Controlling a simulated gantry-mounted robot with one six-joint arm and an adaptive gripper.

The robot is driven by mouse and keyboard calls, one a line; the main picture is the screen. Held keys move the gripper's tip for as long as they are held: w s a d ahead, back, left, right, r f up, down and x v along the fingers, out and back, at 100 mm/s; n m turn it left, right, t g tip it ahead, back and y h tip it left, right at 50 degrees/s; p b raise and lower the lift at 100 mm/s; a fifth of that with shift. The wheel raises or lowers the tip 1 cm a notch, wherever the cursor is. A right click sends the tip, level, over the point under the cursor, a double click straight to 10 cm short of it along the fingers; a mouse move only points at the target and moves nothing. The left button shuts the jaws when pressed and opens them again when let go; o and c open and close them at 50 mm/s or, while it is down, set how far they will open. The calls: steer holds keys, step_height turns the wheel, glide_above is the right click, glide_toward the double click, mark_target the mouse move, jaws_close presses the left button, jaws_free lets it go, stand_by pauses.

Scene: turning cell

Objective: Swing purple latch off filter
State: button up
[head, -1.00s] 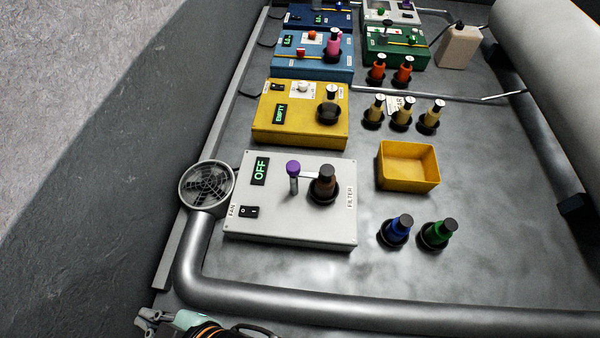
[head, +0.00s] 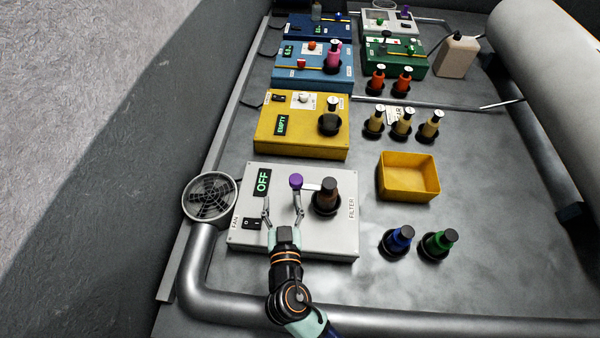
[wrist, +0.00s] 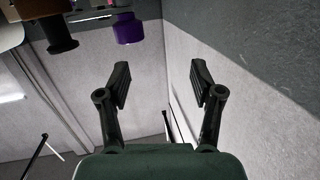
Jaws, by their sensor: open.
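The purple latch knob (head: 296,181) stands on a post on the white fan box (head: 338,238). A pale latch bar (head: 313,187) runs from it to the brown filter bottle (head: 326,194) with a dark cap, which sits in a black collar. My gripper (head: 283,209) is open and empty over the front of the white box, with its right finger overlapping the latch post in the picture. The wrist view shows both open fingers (wrist: 159,85), with the purple knob (wrist: 128,29) beyond them at the top, left of centre.
The box display reads OFF (head: 262,182); a black rocker switch (head: 252,223) lies beside my left finger. A round fan (head: 210,197) stands at left. An empty yellow tray (head: 409,178) and blue (head: 398,240) and green (head: 439,244) bottles stand at right.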

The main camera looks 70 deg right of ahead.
mark_target(297, 186)
steer(key=shift+h, duration=0.8)
steer(key=s+d+f, duration=0.2)
steer(key=s, duration=0.1)
steer(key=shift+d+f, duration=0.2)
steer(key=shift+f, duration=0.1)
steer(key=p+x, duration=0.1)
steer(key=x, duration=0.6)
steer(key=shift+w+d, duration=0.1)
steer(key=shift+d, duration=0.3)
steer(key=shift+c, duration=0.3)
jaws_close()
